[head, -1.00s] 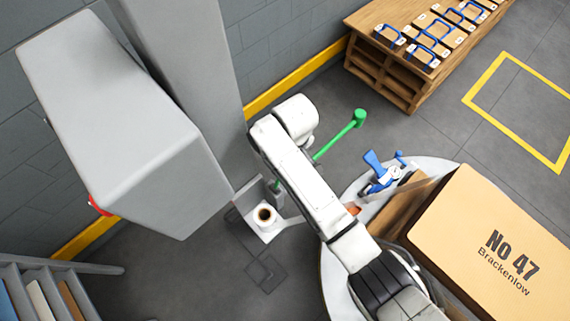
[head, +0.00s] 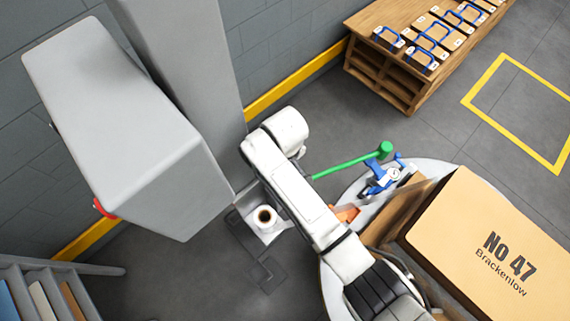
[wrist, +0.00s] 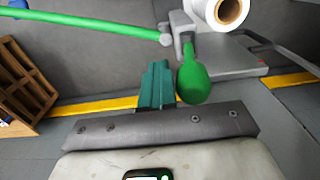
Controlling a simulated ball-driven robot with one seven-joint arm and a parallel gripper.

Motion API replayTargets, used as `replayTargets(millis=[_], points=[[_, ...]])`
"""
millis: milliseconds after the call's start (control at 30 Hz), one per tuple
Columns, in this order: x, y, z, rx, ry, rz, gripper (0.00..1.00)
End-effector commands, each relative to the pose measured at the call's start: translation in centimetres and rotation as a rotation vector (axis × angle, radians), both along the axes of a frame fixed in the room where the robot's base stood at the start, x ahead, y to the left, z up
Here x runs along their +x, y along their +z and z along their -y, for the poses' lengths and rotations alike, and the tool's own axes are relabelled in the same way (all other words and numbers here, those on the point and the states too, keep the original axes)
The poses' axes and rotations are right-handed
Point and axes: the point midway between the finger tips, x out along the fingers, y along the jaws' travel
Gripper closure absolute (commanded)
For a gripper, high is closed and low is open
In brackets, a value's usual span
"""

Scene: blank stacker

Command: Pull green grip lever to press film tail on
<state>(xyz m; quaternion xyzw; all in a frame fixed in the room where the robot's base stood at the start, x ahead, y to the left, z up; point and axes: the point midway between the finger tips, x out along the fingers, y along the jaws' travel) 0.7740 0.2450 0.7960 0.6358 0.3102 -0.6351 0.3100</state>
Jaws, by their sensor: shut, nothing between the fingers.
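A long green bar (head: 345,163) with a round green end (head: 385,149) sticks out to the right from behind my arm in the head view. In the wrist view the green bar (wrist: 80,22) runs from upper left to a grey joint. A green grip (wrist: 193,80) hangs near that joint, just right of my fingers. My gripper (wrist: 156,85) has teal fingers, shut together with nothing between them. I cannot tell whether they touch the grip. The white film roll (head: 265,216) stands on a grey carriage; it also shows at the top of the wrist view (wrist: 205,14). My arm hides the gripper in the head view.
A grey column with a big grey head (head: 115,130) stands at left. A large carton marked No 47 (head: 490,240) is at right. A blue device (head: 380,178) is near the bar's end. A wooden bench (head: 400,75) stands at the back; floor before it is clear.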

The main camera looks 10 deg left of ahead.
Motion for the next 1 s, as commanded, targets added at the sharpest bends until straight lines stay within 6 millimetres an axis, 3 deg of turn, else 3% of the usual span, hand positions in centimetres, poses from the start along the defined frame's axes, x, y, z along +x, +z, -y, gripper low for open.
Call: replayTargets(millis=[733,1000], points=[[-2.9,-0.3,-2.2,-0.001,0.004,-0.004,1.00],[-2.9,-0.3,-2.2,-0.001,0.003,-0.006,1.00]])
